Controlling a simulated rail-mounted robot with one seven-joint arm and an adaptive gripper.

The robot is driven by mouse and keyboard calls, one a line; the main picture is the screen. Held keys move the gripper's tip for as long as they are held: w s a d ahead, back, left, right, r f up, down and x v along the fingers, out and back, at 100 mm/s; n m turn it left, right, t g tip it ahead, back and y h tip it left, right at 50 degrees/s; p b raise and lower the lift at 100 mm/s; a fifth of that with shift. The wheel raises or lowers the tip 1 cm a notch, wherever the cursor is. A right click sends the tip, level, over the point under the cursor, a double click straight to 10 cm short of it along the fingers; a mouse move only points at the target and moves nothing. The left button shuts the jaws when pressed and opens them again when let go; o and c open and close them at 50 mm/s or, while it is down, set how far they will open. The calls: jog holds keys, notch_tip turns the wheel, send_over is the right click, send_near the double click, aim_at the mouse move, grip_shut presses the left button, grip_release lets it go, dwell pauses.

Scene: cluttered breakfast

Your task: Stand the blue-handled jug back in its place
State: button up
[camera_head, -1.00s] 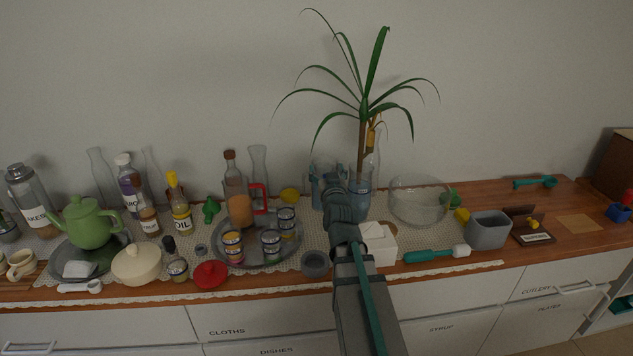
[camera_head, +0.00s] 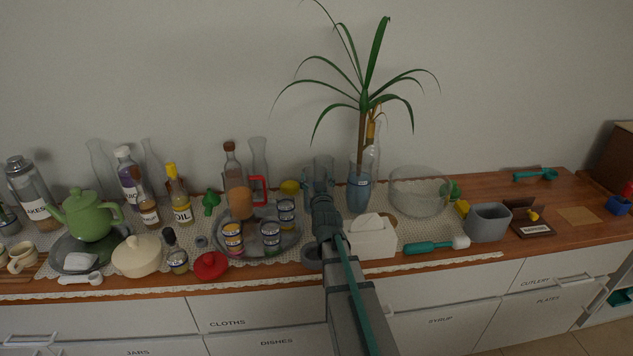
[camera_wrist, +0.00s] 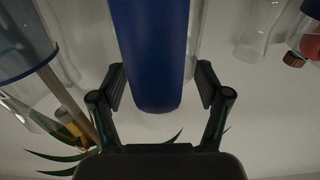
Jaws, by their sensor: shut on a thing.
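The jug's blue handle (camera_wrist: 152,60) fills the upper middle of the wrist view, between the two fingers of my gripper (camera_wrist: 161,90). My gripper is shut on this handle. In the head view my gripper (camera_head: 322,203) is near the back of the counter, left of the white tissue box. The clear jug body (camera_head: 309,182) shows just behind my gripper, partly hidden by it. I cannot tell whether its base touches the counter.
A blue glass vessel (camera_head: 359,193) by the potted plant and a white tissue box (camera_head: 371,242) stand close on the right. A glass bowl (camera_head: 419,193) is further right. Bottles line the left back.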

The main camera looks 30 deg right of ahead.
dwell(0.3)
jog(key=shift+f, duration=0.2)
jog(key=o, duration=1.8)
jog(key=shift+r, duration=0.2)
jog(key=p+v, duration=1)
jog(key=v, duration=0.2)
jog(key=shift+d, duration=0.1)
